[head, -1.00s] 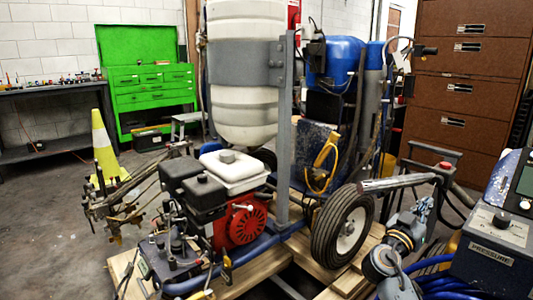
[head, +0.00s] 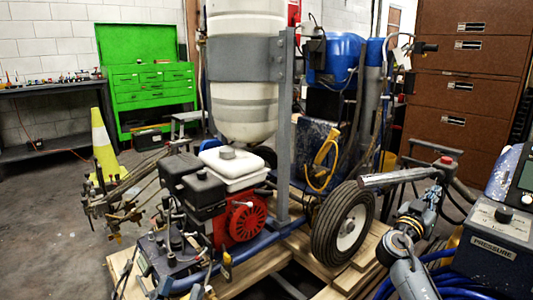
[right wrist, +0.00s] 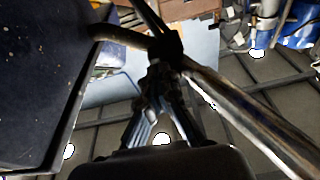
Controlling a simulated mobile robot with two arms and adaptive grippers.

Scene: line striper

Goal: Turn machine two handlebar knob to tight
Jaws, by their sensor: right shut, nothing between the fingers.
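A grey metal handlebar (head: 400,178) runs across the right of the head view and ends at a dark joint topped by a small red knob (head: 446,161). In the right wrist view the shiny bar (right wrist: 250,112) slants from the lower right up to a dark joint (right wrist: 166,46). My right gripper (head: 437,191) is just below the bar's right end, close under the joint. In the right wrist view its fingers (right wrist: 160,76) are shut and point at the joint; whether they touch it is unclear. The knob's markings cannot be read. My left gripper is not in view.
A grey box marked PRESSURE (head: 492,243) with a black dial stands at the lower right beside blue hoses (head: 450,283). A rubber wheel (head: 343,222) and a red engine (head: 244,220) are left of my right arm. Brown drawers (head: 465,90) stand behind.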

